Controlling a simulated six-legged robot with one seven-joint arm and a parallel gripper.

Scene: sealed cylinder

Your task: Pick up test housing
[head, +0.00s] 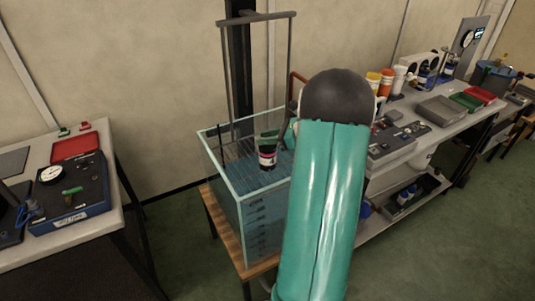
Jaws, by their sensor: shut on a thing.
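The test housing (267,158) is a small dark cylinder with a pale and pinkish band. In the head view it hangs upright at the opening of a clear water tank (243,222), close to the wire rack inside. My gripper (268,140) is shut on the housing from above. The green and dark fingers show only in part, because my own teal arm and dark joint cover the rest. I cannot tell whether the housing touches the rack or the water.
The tank stands on a wooden stand (228,240) with a tall grey frame (226,75) rising over it. A left bench (110,200) holds a gauge box (66,192) and red tray (76,147). A crowded bench (455,122) runs right. Green floor (180,240) lies open between.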

